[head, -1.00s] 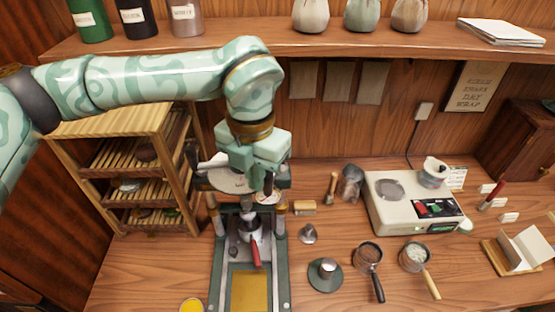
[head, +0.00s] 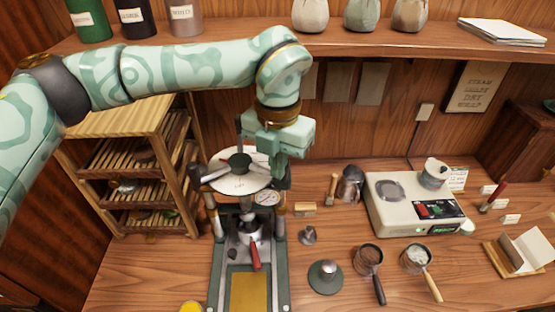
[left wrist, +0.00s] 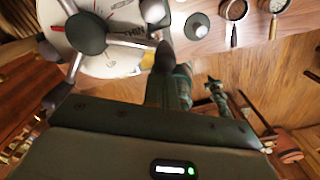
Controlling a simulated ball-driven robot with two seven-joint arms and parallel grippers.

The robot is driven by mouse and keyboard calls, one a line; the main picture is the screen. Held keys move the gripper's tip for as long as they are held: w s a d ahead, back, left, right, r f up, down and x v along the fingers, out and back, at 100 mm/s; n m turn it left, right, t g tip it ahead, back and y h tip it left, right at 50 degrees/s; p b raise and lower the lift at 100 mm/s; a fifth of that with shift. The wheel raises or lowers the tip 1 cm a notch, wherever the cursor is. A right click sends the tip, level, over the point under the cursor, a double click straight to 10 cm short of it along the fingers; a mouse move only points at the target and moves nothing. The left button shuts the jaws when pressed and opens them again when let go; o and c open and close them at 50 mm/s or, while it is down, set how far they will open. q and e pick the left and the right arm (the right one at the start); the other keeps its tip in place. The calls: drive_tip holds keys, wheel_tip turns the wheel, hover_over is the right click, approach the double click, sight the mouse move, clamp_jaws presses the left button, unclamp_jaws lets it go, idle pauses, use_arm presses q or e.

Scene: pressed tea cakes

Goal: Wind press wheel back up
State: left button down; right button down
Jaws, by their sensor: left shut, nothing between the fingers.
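The press (head: 282,255) stands at the front middle, with a round white dial plate (head: 253,183) at its top. The press wheel (head: 240,162) has a dark hub and spokes with dark knobs above that plate. In the left wrist view the wheel's hub (left wrist: 87,33) is at upper left over the plate, with a knob close to my gripper. My left gripper (head: 279,180) points down at the right edge of the wheel, shut and empty. Whether it touches a spoke I cannot tell. A red-handled tool (head: 255,255) sits in the press. My right gripper is not in view.
A slatted wooden rack (head: 110,130) stands left of the press. To the right are a tamper (head: 325,277), two handled strainers (head: 369,258) and a cream-coloured scale-like machine (head: 400,210). A shelf (head: 400,42) with jars and canisters runs behind, above the worktop.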

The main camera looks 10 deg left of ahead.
use_arm(q)
drive_tip(key=shift+w+d, duration=0.2)
drive_tip(key=shift+w, duration=0.25)
drive_tip(key=shift+w+d, duration=0.25)
drive_tip(key=shift+w, duration=0.35)
drive_tip(key=shift+s, duration=0.15)
wheel_tip(320, 180, up, 8)
drive_tip(key=s+p, duration=0.1)
drive_tip(key=p, duration=0.3)
drive_tip(key=shift+s+f+p, duration=0.25)
drive_tip(key=shift+p, duration=0.15)
